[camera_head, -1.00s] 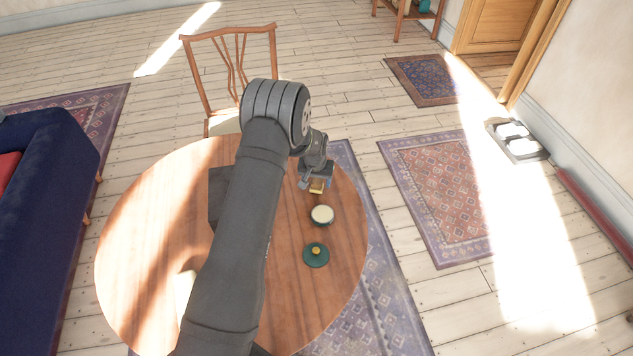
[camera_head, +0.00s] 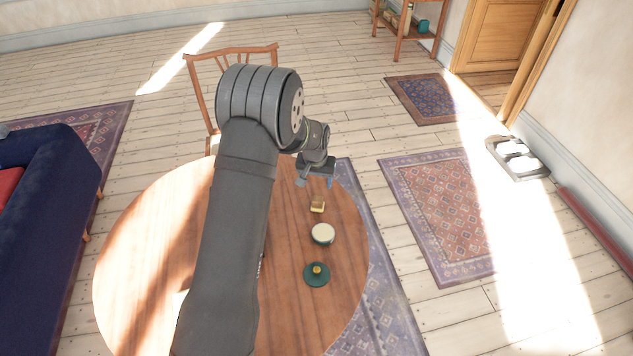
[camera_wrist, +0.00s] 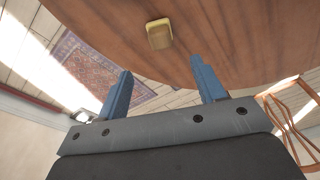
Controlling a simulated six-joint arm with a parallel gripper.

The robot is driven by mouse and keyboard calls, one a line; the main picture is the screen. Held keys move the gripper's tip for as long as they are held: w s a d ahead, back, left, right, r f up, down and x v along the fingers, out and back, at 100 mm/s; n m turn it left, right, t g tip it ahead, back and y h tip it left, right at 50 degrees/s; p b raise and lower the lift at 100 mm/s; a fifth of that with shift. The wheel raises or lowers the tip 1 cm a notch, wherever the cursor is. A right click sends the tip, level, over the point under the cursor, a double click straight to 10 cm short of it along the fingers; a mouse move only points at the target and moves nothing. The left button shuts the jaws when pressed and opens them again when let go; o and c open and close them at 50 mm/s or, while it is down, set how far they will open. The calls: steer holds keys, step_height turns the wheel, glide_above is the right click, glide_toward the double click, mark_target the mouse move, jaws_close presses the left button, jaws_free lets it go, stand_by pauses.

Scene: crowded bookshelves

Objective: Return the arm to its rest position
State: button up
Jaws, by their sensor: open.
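My gripper (camera_head: 316,178) is raised above the far right part of the round wooden table (camera_head: 130,270). In the wrist view, my gripper (camera_wrist: 160,82) has its two blue fingers apart with nothing between them. A small yellow block-like object (camera_head: 317,207) stands on the table below and apart from the gripper; it also shows in the wrist view (camera_wrist: 159,34). My dark arm reaches across the table and hides part of its top.
A green pot with a pale top (camera_head: 323,234) and a green lid with a yellow knob (camera_head: 316,273) are on the table. A wooden chair (camera_head: 230,52) stands beyond it. A blue sofa (camera_head: 45,200) is at left. Rugs (camera_head: 440,210) lie on the floor at right.

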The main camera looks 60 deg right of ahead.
mark_target(318, 199)
steer(key=shift+f, duration=0.1)
steer(key=f, duration=0.3)
steer(key=d+f, duration=0.1)
steer(key=f, duration=0.7)
steer(key=shift+w+d+f, duration=0.25)
steer(key=shift+w+d, duration=0.05)
steer(key=shift+w, duration=0.05)
steer(key=shift+d, duration=0.1)
step_height(318, 199, up, 2)
steer(key=shift+r, duration=0.25)
